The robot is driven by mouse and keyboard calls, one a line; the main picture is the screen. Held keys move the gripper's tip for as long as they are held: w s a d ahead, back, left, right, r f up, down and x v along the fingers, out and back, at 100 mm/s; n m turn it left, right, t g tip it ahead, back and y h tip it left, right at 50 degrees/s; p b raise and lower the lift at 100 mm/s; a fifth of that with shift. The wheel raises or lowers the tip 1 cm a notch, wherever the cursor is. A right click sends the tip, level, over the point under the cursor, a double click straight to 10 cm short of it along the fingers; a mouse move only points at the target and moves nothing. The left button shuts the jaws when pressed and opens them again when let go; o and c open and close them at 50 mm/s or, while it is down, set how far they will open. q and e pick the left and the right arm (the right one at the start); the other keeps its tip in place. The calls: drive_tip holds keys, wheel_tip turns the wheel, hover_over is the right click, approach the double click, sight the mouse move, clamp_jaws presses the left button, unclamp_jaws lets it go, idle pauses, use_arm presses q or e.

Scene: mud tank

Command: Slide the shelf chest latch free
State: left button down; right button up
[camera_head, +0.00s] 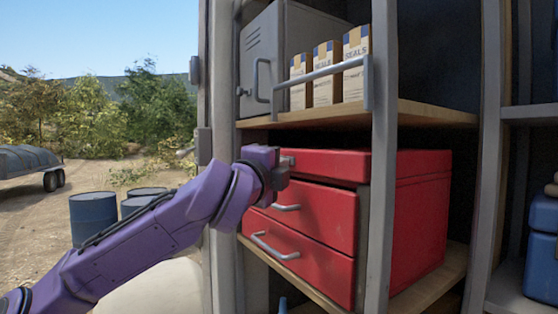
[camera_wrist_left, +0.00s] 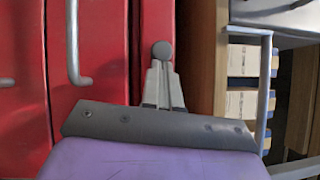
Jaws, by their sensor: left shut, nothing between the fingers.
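The red chest (camera_head: 420,215) stands on a lower shelf, its drawer fronts facing left; its red front fills the left of the left wrist view (camera_wrist_left: 105,60). A small round grey latch knob (camera_wrist_left: 161,50) sits at the chest's upper front, near the seam below the top section. My left gripper (camera_head: 284,166) is at this upper front, and its fingers (camera_wrist_left: 162,80) are shut with nothing between them. The fingertips are right at the knob; I cannot tell if they touch it. The gripper hides most of the latch in the head view. My right gripper is not in view.
Two drawer handles (camera_head: 275,246) stick out below my gripper. Above is a wooden shelf (camera_head: 420,112) with a guard rail (camera_head: 320,75), several SEALS boxes (camera_head: 326,85) and a grey locker (camera_head: 285,50). A grey post (camera_head: 381,200) stands at the right front. Blue barrels (camera_head: 92,215) stand outside left.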

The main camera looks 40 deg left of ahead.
use_arm(q)
drive_tip(key=w+a+b, duration=0.2)
drive_tip(key=a, duration=0.2)
drive_tip(key=d+b+v, duration=0.2)
drive_tip(key=b+v, duration=0.6)
drive_tip(key=v, duration=0.5)
drive_tip(key=shift+w+d+b, duration=0.15)
drive_tip(key=shift+d+b, duration=0.25)
drive_tip(key=shift+d, duration=0.05)
drive_tip(key=shift+a+f, duration=0.1)
drive_tip(key=shift+f, duration=0.05)
